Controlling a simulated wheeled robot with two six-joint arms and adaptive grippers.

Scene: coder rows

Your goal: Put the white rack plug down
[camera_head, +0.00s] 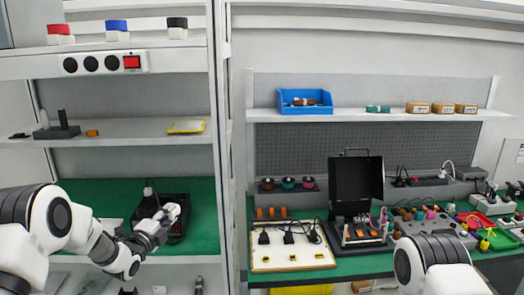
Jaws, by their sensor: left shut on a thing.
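My left gripper (170,213) is over the black tray (181,236) on the green lower shelf at the left. It is shut on the white rack plug, which I cannot clearly tell apart from the pale fingers at this size. A small whitish piece (148,191) with a thin dark upright shows at the tray's back edge, just behind the gripper. I cannot tell whether the gripper touches the tray. My right arm shows at the lower right, but its gripper is out of view.
A shelf post (221,150) stands between the left rack and the right bench. The shelf above holds a dark stand (58,129) and a yellow-edged pad (186,126). On the bench are a white board (291,260), an open black case (355,184) and many small items.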

